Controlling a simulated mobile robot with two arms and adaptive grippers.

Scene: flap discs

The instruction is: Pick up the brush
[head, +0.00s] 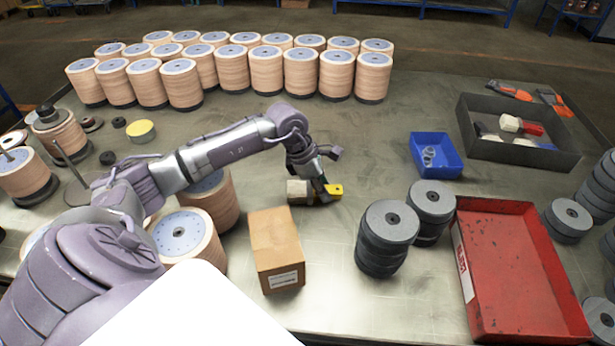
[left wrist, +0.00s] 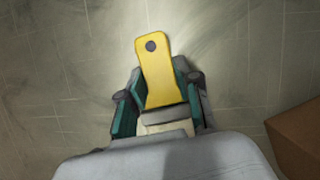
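The brush has a yellow handle (head: 334,189) with a dark hole and a pale block of bristles (head: 297,189). It lies at the table's middle in the head view, behind the cardboard box. In the left wrist view the handle (left wrist: 155,75) points up the picture, slightly tilted. My left gripper (head: 321,186) is down at the brush. In the left wrist view its two teal-padded fingers (left wrist: 158,88) lie against both sides of the handle. The bristle end is partly hidden by the gripper body. My right gripper is not in view.
A cardboard box (head: 276,250) stands in front of the brush. Stacks of grey discs (head: 388,222) and a red tray (head: 515,265) are to the right. A blue bin (head: 435,155) and a dark crate (head: 520,152) lie farther back. Flap disc stacks (head: 265,66) line the back.

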